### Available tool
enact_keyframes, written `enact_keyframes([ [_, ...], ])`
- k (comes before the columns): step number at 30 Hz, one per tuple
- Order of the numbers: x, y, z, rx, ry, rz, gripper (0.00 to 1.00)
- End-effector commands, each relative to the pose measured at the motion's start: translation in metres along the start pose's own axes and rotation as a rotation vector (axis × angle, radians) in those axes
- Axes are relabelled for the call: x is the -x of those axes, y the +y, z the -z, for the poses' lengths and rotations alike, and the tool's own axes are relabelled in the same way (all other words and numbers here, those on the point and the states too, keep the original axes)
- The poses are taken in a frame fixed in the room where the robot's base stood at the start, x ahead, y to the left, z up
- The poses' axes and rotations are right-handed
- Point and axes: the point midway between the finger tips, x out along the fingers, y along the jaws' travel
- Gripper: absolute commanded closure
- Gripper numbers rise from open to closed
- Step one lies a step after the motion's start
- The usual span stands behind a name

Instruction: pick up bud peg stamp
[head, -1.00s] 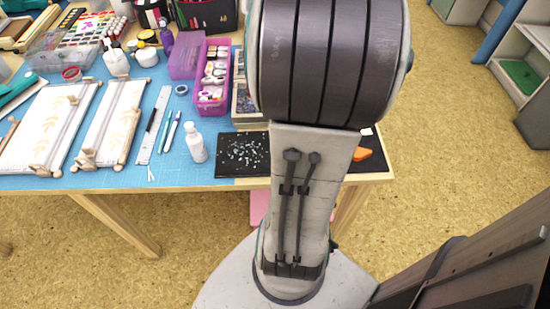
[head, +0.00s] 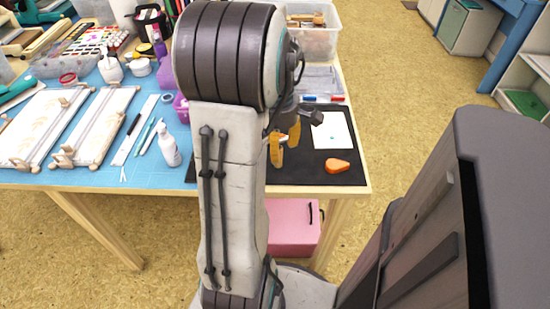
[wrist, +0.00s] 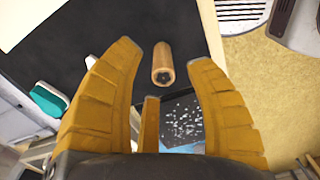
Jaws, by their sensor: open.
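The wrist view shows a short wooden peg stamp (wrist: 163,66) with a dark patterned end, lying on a black mat (wrist: 160,22). It sits between my gripper's fingertips in that picture and looks apart from them; I cannot tell how far below it is. My gripper (wrist: 166,58) is open and empty, with its orange-yellow fingers spread. In the head view my gripper (head: 284,146) hangs over the black mat (head: 309,170) at the right end of the table. I cannot make out the stamp in the head view.
A white sheet (head: 331,130) and an orange object (head: 337,165) lie on the mat right of my gripper. A clear bin (head: 312,42) stands behind. A white bottle (head: 168,146) is at left. A pink case (head: 292,226) is below the table.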

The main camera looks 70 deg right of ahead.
Motion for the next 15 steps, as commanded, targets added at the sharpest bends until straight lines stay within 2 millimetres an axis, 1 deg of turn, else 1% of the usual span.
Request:
enact_keyframes([
  [5,-0.017,-0.002,-0.001,0.0,0.0,0.001,0.51],
  [9,-0.035,-0.004,-0.002,-0.001,0.0,0.002,0.51],
  [15,-0.051,-0.004,-0.002,0.0,0.0,0.0,0.51],
])
